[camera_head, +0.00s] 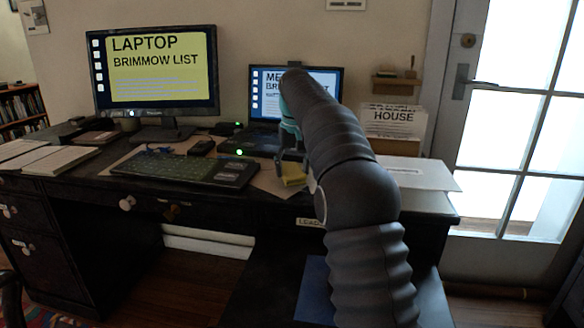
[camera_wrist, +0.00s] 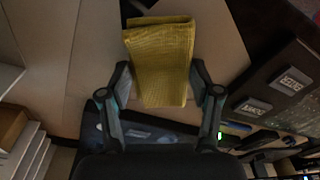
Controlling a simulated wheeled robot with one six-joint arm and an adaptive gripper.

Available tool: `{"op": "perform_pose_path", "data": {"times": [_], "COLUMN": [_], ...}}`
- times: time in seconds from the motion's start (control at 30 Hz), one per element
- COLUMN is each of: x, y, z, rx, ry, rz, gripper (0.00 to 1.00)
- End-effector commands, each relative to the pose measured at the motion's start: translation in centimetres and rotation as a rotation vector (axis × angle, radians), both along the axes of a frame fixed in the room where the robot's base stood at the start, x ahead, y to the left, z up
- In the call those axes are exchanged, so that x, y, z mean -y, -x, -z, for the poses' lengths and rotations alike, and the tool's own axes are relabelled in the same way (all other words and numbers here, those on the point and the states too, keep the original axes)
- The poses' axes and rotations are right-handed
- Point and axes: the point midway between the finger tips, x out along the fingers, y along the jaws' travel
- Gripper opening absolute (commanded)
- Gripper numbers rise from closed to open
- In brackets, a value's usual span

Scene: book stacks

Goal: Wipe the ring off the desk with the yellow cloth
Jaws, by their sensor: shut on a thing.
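The yellow cloth (camera_wrist: 160,55) is a folded, textured piece between the fingers of my gripper (camera_wrist: 160,84) in the wrist view. My gripper is shut on it. In the head view a small part of the cloth (camera_head: 293,174) shows below my gripper (camera_head: 289,158), near the front of the dark desk (camera_head: 285,204), to the right of the keyboard. I cannot tell whether the cloth touches the surface under it. No ring shows in either view; my arm and the cloth hide part of the desk.
A keyboard (camera_head: 172,170), a monitor (camera_head: 155,70) and a laptop (camera_head: 262,92) stand left of and behind my gripper. Papers (camera_head: 415,172) lie on the right, with a "HOUSE" sign (camera_head: 392,122) behind.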

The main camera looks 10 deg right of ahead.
Motion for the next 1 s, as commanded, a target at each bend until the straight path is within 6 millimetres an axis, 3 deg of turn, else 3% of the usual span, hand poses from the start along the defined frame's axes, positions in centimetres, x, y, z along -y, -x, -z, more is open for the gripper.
{"op": "perform_pose_path", "data": {"times": [1.0], "x": [0.0], "y": [0.0], "z": [1.6], "rx": [0.0], "ry": [0.0], "rz": [0.0], "gripper": [0.47]}}
